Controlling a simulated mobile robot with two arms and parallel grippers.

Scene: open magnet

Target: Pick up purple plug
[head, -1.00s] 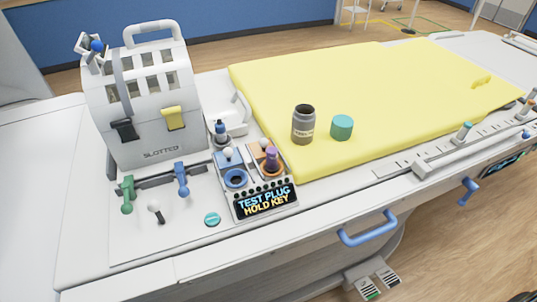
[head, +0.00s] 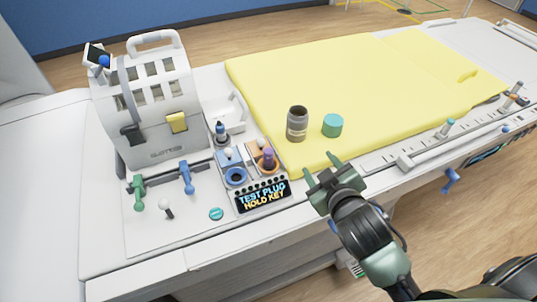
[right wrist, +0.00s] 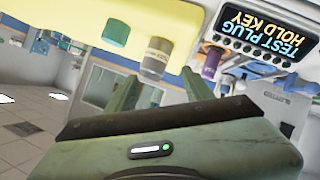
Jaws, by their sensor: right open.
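The purple plug (head: 268,156) stands upright in the orange socket (head: 262,166) at the back right of the test panel. It also shows in the right wrist view (right wrist: 211,62), beside the panel's display. My right gripper (head: 332,166) is open and empty in the head view, to the right of the plug and apart from it, over the bed's front edge. Its open fingers also show in the right wrist view (right wrist: 160,82). My left gripper is in neither view.
The test panel's display (head: 263,196) reads "TEST PLUG HOLD KEY". A blue socket (head: 236,176) and a dark blue plug (head: 221,132) are left of the purple plug. A grey jar (head: 297,124) and teal cylinder (head: 333,125) stand on the yellow mat (head: 380,85). A slotted case (head: 165,125) stands left.

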